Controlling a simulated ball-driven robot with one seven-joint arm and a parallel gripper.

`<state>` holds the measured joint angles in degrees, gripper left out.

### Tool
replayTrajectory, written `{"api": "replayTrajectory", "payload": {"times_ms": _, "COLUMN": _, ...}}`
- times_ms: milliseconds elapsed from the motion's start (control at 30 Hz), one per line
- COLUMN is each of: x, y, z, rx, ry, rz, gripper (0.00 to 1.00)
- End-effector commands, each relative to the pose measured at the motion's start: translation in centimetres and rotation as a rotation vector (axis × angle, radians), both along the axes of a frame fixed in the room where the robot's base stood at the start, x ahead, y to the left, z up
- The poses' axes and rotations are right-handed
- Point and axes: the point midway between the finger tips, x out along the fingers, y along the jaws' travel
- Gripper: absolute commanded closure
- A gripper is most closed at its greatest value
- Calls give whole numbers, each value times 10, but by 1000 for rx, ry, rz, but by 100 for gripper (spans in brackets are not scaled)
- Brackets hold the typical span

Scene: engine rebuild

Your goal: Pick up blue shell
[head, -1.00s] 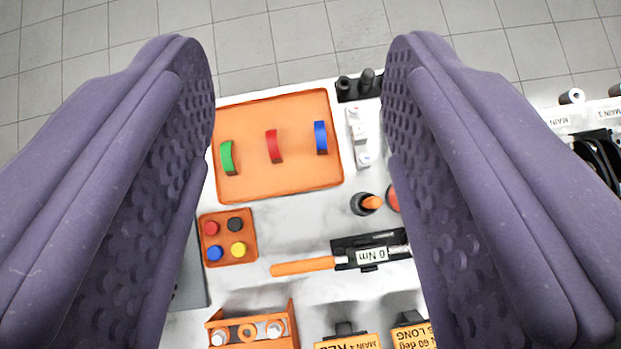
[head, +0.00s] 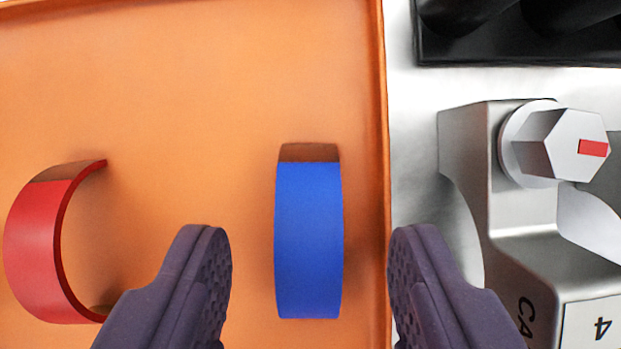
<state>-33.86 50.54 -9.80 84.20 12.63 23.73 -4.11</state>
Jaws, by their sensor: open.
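The blue shell (head: 309,240) is a curved half-ring standing on the orange tray (head: 190,90), near the tray's right wall. Its blue outer face shows, with a brownish end at the top. My gripper (head: 309,240) is open, with one purple finger on each side of the blue shell. Both fingers look apart from the shell, and the right finger overlaps the tray's right rim in the picture. How high the fingertips are above the tray is hard to tell.
A red shell (head: 35,250) lies in the tray left of my left finger. Right of the tray, close to my right finger, is a grey metal cap (head: 480,160) with a hex bolt (head: 565,148). A black holder (head: 510,45) stands at the top right.

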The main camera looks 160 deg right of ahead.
Motion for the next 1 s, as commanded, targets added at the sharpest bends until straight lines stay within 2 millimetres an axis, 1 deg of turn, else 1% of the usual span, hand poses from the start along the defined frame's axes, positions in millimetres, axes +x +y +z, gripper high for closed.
{"api": "replayTrajectory", "payload": {"times_ms": 33, "x": 2, "y": 0, "z": -8, "rx": 0, "ry": 0, "rz": 0, "gripper": 49}}
{"api": "replayTrajectory", "payload": {"times_ms": 67, "x": 3, "y": 1, "z": -8, "rx": 1, "ry": -1, "rz": -1, "gripper": 49}}
{"api": "replayTrajectory", "payload": {"times_ms": 267, "x": 4, "y": 1, "z": -7, "rx": 1, "ry": -2, "rz": -1, "gripper": 49}}
{"api": "replayTrajectory", "payload": {"times_ms": 300, "x": 4, "y": 1, "z": -7, "rx": 1, "ry": -2, "rz": -1, "gripper": 58}}
{"api": "replayTrajectory", "payload": {"times_ms": 367, "x": 4, "y": 1, "z": -7, "rx": 1, "ry": -2, "rz": -1, "gripper": 72}}
{"api": "replayTrajectory", "payload": {"times_ms": 400, "x": 4, "y": 1, "z": -7, "rx": 1, "ry": -2, "rz": -1, "gripper": 81}}
{"api": "replayTrajectory", "payload": {"times_ms": 467, "x": 4, "y": 1, "z": -7, "rx": 1, "ry": -2, "rz": -1, "gripper": 95}}
{"api": "replayTrajectory", "payload": {"times_ms": 500, "x": 3, "y": 1, "z": -7, "rx": 1, "ry": -2, "rz": -1, "gripper": 100}}
{"api": "replayTrajectory", "payload": {"times_ms": 833, "x": 4, "y": 1, "z": -5, "rx": 1, "ry": -2, "rz": -1, "gripper": 100}}
{"api": "replayTrajectory", "payload": {"times_ms": 1000, "x": 4, "y": 1, "z": 8, "rx": 2, "ry": -1, "rz": -1, "gripper": 100}}
